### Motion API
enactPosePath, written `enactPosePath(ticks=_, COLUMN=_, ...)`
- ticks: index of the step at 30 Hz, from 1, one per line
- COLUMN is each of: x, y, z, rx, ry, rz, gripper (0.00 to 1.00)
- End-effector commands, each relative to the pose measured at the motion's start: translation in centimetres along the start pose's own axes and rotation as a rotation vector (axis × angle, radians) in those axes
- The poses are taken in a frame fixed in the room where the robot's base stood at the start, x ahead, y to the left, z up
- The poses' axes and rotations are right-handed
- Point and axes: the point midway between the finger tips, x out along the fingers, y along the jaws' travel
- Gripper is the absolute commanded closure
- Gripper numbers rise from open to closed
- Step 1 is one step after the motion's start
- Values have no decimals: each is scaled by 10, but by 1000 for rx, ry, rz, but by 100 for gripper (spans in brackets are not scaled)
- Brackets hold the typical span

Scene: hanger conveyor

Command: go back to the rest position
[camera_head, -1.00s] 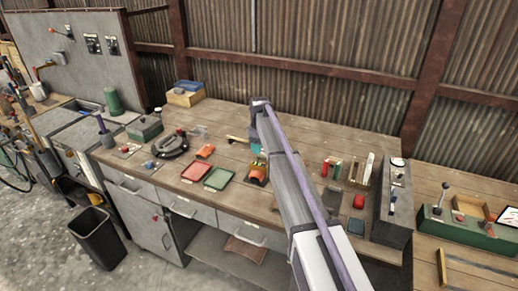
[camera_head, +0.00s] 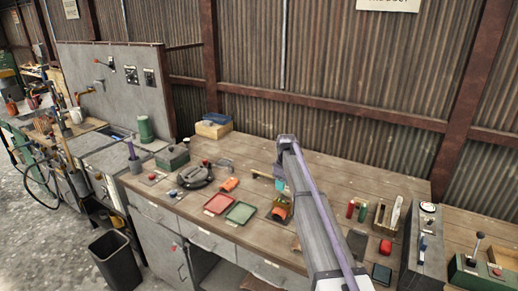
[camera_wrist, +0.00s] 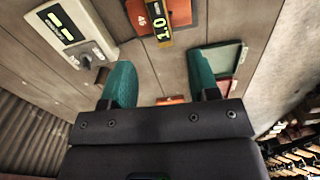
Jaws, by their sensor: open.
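My arm reaches over the wooden workbench (camera_head: 340,185) in the head view. My gripper (camera_wrist: 161,80) has two teal fingers standing wide apart, with nothing held between them in the wrist view. In the head view only a bit of teal of my gripper (camera_head: 280,184) shows beside the arm, above the bench near an orange object (camera_head: 281,209). My arm hides part of the bench behind it. An orange patch (camera_wrist: 171,100) shows beyond the gap between the fingers.
A red tray (camera_head: 216,203) and a green tray (camera_head: 241,212) lie left of the gripper. A clamp-like dark tool (camera_head: 195,176), a blue-topped box (camera_head: 213,125) and a grey control box (camera_head: 422,250) stand around. A black bin (camera_head: 116,262) is on the floor.

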Motion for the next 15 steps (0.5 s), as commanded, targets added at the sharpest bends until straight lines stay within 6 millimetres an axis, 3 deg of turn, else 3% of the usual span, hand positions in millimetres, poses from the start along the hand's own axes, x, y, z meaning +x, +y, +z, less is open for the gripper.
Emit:
enactPosePath(ticks=2, x=0, y=-18, z=14, rx=160, ry=0, rz=0, gripper=45)
enactPosePath(ticks=9, x=11, y=-205, z=162, rx=746, ry=-1, rz=0, gripper=45)
enactPosePath(ticks=12, x=16, y=-269, z=213, rx=874, ry=-1, rz=1, gripper=45)
enactPosePath(ticks=15, x=19, y=-310, z=246, rx=909, ry=-1, rz=1, gripper=45)
